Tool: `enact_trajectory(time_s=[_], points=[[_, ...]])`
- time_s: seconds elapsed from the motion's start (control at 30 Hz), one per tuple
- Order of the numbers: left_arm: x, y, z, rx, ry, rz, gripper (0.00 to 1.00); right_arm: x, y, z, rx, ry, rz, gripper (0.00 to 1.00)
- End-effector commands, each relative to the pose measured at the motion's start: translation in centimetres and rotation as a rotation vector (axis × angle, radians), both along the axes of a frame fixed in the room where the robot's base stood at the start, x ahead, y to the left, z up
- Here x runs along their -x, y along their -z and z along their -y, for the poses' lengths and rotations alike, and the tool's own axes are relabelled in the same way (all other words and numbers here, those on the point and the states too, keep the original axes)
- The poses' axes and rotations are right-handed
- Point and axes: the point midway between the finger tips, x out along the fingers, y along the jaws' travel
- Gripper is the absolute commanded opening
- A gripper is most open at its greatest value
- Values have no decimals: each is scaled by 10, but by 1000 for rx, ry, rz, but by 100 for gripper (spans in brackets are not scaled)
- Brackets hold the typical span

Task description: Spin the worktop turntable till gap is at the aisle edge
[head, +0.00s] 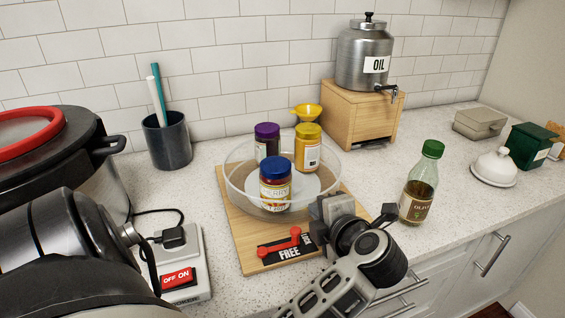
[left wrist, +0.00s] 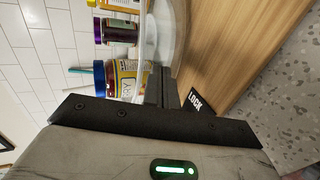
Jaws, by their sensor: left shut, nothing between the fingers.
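The turntable (head: 236,190) is a clear round tray with a raised rim on a wooden board (head: 236,225). A purple-lidded jar (head: 267,142) stands at its back, a yellow jar (head: 307,148) at back right and a blue-lidded jar (head: 275,185) at the front. Bare tray floor shows between the jars. My left gripper (head: 324,210) is shut and empty at the tray's front right rim; I cannot tell whether it touches. In the left wrist view its fingers (left wrist: 165,88) overlap the rim beside the blue-lidded jar (left wrist: 125,80). My right gripper is not in view.
A red lever (head: 281,245) on the board points to FREE. An olive oil bottle (head: 418,185) stands right of my gripper. Behind are an oil dispenser (head: 364,58) on a wooden box and a utensil cup (head: 167,140). A large pot (head: 60,150) and a switch box (head: 185,265) are left.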

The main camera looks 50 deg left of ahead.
Motion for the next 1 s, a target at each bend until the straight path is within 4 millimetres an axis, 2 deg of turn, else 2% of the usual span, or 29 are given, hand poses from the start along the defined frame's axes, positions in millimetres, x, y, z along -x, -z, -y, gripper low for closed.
enact_trajectory(time_s=[0.4,0.8,1.0], points=[[3,0,0,2,2,-1,0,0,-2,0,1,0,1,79],[20,0,-11,2,2,-1,0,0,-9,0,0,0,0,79],[21,0,-12,0,2,1,0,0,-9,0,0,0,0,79]])
